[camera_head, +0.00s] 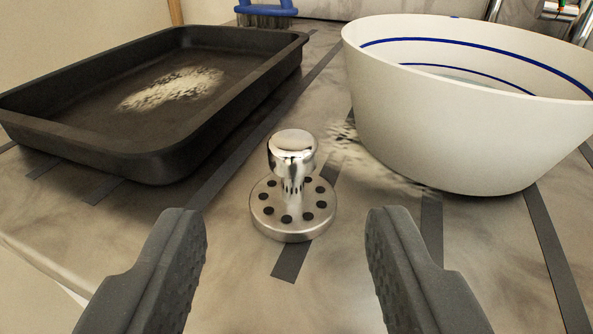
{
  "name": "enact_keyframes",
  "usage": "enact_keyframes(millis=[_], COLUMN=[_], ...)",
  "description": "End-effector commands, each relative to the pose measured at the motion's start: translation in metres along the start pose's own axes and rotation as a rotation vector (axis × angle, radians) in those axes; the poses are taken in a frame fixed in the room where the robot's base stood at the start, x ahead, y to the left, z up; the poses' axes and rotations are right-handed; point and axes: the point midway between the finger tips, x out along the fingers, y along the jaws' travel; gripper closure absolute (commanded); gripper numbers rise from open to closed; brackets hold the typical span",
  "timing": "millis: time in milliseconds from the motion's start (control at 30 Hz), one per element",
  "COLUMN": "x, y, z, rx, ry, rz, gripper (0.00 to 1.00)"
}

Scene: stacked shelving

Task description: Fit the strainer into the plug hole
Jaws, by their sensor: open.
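The strainer (293,186) is a shiny metal disc with dark holes and a knob on a short stem. It stands upright on the marbled surface in the middle of the view. My gripper (286,225) is open, with one dark ridged finger at the lower left and one at the lower right. The strainer lies between and a little beyond the fingertips, and neither finger appears to touch it. I cannot make out a plug hole in this view.
A black baking tray (150,150) stands at the left. A large white bowl with blue lines (440,130) stands at the right. A blue-handled brush (266,14) is at the back. Dark strips (553,255) run across the surface (230,270). Free room surrounds the strainer.

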Motion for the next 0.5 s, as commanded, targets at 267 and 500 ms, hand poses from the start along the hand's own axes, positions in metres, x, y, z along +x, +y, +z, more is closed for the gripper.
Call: enact_keyframes(millis=[267,500], x=[0.008,0.013], y=[0.001,0.001], z=[-0.003,-0.004], rx=[-0.001,-0.003], ry=[-0.004,0.0], rz=[0.004,0.002], gripper=[0.54,0.54])
